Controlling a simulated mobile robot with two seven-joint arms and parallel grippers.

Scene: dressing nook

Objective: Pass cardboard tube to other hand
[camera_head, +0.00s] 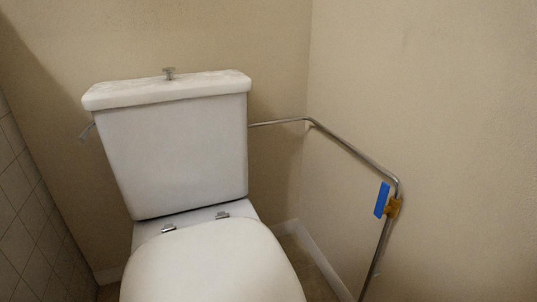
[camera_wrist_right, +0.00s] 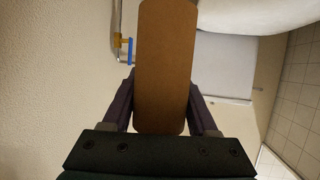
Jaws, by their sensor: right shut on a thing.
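The cardboard tube (camera_wrist_right: 165,66) is a plain brown, long piece in the right wrist view. It runs from the top edge of the picture down between the fingers. My right gripper (camera_wrist_right: 163,88) is shut on it, with one dark finger on each side. The tube hides part of what lies behind it. The head view shows neither the tube nor either gripper. My left gripper is in neither view.
A white toilet with a cistern (camera_head: 175,145) and closed lid (camera_head: 212,265) stands against the back wall. A metal pipe (camera_head: 350,150) with a blue valve handle (camera_head: 382,199) runs along the right wall. Tiles (camera_head: 25,200) cover the left wall.

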